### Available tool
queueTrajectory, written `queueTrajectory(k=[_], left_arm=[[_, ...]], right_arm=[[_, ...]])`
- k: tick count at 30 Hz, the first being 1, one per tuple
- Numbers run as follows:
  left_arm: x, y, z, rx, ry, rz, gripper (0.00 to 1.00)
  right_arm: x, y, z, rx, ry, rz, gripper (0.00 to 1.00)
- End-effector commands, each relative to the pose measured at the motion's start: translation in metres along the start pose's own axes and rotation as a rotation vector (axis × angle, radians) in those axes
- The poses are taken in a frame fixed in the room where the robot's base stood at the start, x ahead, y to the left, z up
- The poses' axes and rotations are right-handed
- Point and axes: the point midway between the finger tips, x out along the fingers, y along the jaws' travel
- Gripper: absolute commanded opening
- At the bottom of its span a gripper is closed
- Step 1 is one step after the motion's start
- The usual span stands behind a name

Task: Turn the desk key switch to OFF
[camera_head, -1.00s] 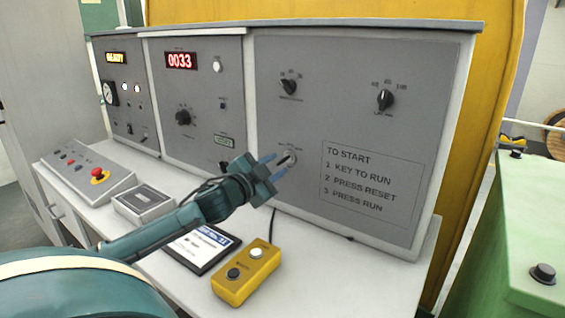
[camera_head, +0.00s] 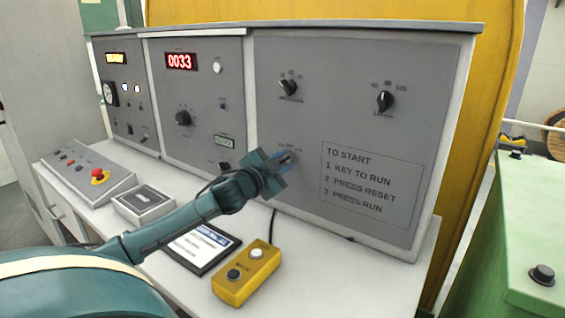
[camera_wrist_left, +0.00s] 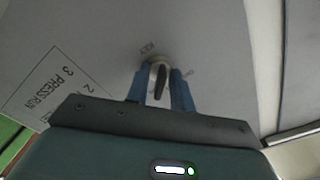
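The desk key switch shows in the left wrist view as a silver round body with a black key part (camera_wrist_left: 158,82), on the grey panel under small lettering. My left gripper (camera_head: 286,160) is at the panel, left of the start instructions, and hides most of the switch in the head view. In the left wrist view its blue fingers (camera_wrist_left: 160,88) stand on either side of the switch, close against the silver body. They look shut on it. The black part points nearly along the fingers; the lettering around it is only partly readable. My right gripper is not in view.
Two black rotary knobs (camera_head: 288,87) (camera_head: 384,101) sit higher on the same panel. A yellow two-button box (camera_head: 246,275), a dark-framed tablet (camera_head: 201,248) and a grey box (camera_head: 143,203) lie on the desk below. A red stop button (camera_head: 100,176) is at the left.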

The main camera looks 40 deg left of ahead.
Motion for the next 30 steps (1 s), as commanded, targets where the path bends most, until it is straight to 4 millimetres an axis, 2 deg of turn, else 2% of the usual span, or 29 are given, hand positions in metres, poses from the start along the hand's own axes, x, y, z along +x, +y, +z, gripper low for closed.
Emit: queueTrajectory(k=[4,14,20,30], left_arm=[[0.000,0.000,0.000,0.000,0.000,0.001,0.00],[0.000,-0.001,-0.001,-0.058,-0.001,0.000,0.00],[0.000,-0.002,-0.003,-0.183,-0.001,0.000,0.00],[0.000,-0.003,-0.003,-0.496,-0.003,0.001,0.00]], right_arm=[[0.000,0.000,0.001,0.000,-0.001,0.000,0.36],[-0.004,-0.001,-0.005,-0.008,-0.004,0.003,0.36],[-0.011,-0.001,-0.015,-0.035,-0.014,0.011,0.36],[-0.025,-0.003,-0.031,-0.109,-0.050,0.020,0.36]])
